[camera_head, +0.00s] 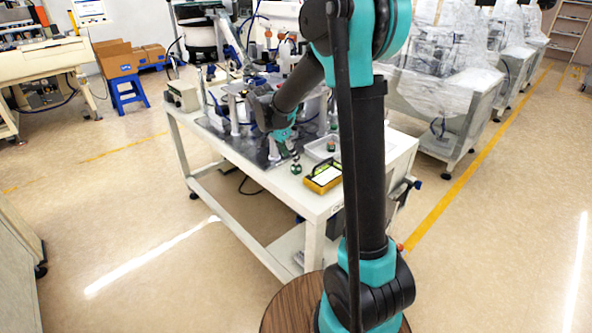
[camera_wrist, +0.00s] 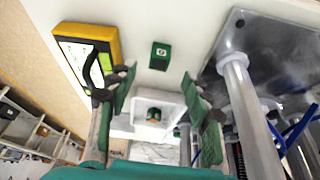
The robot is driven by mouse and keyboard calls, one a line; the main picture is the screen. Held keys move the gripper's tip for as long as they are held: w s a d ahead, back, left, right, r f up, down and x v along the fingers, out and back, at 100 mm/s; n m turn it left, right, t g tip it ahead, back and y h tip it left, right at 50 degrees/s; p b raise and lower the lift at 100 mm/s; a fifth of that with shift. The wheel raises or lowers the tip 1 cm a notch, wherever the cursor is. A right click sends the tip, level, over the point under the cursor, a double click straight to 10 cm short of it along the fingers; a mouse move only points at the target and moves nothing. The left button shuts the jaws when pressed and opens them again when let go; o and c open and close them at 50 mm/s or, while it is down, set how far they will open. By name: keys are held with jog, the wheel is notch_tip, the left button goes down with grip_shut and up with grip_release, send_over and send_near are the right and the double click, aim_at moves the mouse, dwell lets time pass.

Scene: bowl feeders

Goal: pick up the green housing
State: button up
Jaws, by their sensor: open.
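A small green housing (camera_wrist: 160,55) with a pale mark on its face stands on the white table in the wrist view. It shows in the head view (camera_head: 296,168) near the table's front edge, just below my gripper (camera_head: 287,152). In the wrist view my gripper (camera_wrist: 158,93) is open, with nothing between its green-padded fingers. The housing appears beyond the fingertips, apart from them. A second small green piece with an orange part (camera_wrist: 153,116) lies in a white tray (camera_wrist: 122,124), seen between the fingers.
A yellow-and-black case (camera_wrist: 88,52) lies beside the housing; the head view shows it too (camera_head: 323,177). A metal plate (camera_wrist: 262,50) with upright posts (camera_wrist: 237,80) and blue tubing is on the other side. Some bare white table surrounds the housing.

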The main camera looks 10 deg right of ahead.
aim_at(295, 166)
jog(key=shift+x, duration=3.05)
jog(key=c, duration=1.1)
